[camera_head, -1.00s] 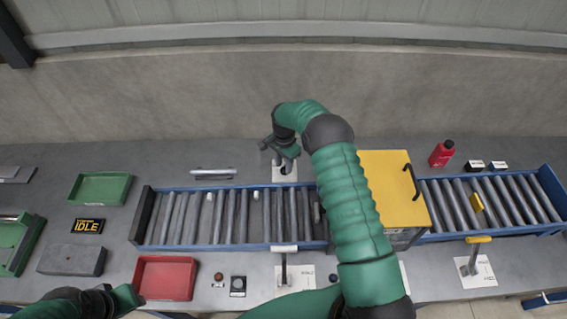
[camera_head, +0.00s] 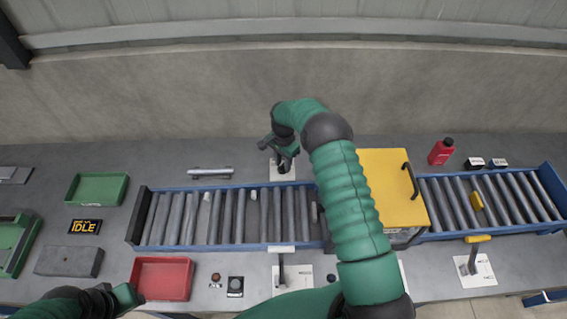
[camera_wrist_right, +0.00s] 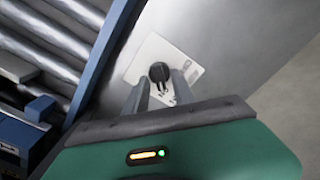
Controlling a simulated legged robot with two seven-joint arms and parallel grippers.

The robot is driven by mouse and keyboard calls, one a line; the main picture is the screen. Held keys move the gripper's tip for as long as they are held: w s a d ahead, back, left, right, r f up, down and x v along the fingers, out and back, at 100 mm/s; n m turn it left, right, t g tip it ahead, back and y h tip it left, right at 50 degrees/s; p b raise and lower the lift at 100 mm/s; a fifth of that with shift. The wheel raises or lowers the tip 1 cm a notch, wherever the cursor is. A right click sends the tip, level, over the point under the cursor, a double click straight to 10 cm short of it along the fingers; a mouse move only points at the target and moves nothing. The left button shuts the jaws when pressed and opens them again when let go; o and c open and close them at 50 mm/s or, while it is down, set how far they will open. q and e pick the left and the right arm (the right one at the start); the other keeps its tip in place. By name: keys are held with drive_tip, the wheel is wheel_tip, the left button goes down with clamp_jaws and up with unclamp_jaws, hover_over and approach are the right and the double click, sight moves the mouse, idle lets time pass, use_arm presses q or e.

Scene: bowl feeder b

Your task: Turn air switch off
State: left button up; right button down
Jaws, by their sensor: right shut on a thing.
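The air switch (camera_wrist_right: 159,72) is a black round knob on a white plate (camera_wrist_right: 185,60), seen in the right wrist view. In the head view its white plate (camera_head: 283,172) lies behind the roller conveyor, mostly covered by my right gripper (camera_head: 280,162). In the right wrist view my right gripper (camera_wrist_right: 163,92) has its two grey fingers on either side of the knob and is shut on it. My left gripper (camera_head: 127,296) is at the bottom left of the head view, away from the switch; its fingers are too unclear to judge.
The blue-framed roller conveyor (camera_head: 233,245) runs across the table in front of the switch. A yellow box (camera_head: 392,188) stands over it, right of my arm. A red tray (camera_head: 163,279), a green tray (camera_head: 98,188) and a red bottle (camera_head: 440,153) are on the table.

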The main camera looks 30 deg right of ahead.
sight(283, 165)
drive_tip(key=n, duration=0.1)
drive_tip(key=n+b, duration=0.1)
drive_tip(key=n, duration=0.1)
drive_tip(key=shift+a+b, duration=0.3)
drive_tip(key=shift+a, duration=0.05)
drive_tip(key=n+b, duration=0.1)
drive_tip(key=n, duration=0.4)
drive_tip(key=n+b, duration=0.1)
drive_tip(key=n, duration=0.3)
drive_tip(key=shift+n, duration=0.3)
drive_tip(key=n, duration=0.4)
drive_tip(key=shift+d+n, duration=0.1)
drive_tip(key=shift+n, duration=0.3)
drive_tip(key=c, duration=1.4)
unclamp_jaws()
drive_tip(key=shift+d, duration=0.1)
drive_tip(key=shift+c, duration=0.2)
wheel_tip(283, 165, up, 17)
drive_tip(key=b, duration=0.1)
drive_tip(key=shift+b, duration=0.35)
